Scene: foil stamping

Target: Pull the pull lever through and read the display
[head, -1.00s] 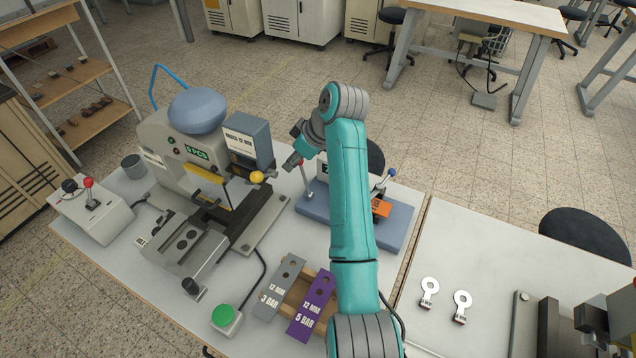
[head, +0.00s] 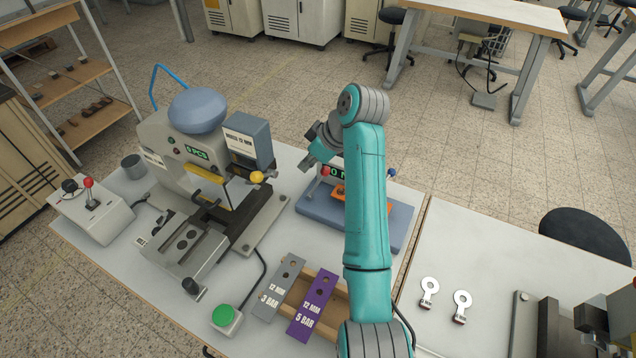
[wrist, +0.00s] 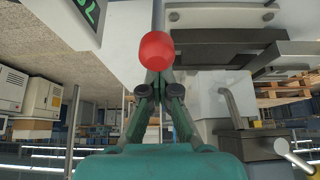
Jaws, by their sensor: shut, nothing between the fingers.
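The blue-based device (head: 312,208) stands on the table behind my arm. Its lever with a red knob (head: 325,171) leans toward its display; the knob also shows large in the wrist view (wrist: 155,50). The display (head: 337,172) has green characters, partly hidden by my arm; I read a 0 and the start of another character. In the wrist view the display (wrist: 88,10) is cut off and turned. My gripper (head: 304,166) is shut and empty close beside the red knob. In the wrist view its fingertips (wrist: 156,77) meet just at the knob's edge; contact is unclear.
The stamping press (head: 205,150) with a yellow knob stands left. Grey (head: 281,285) and purple (head: 313,305) blocks and a green button (head: 225,316) lie in front.

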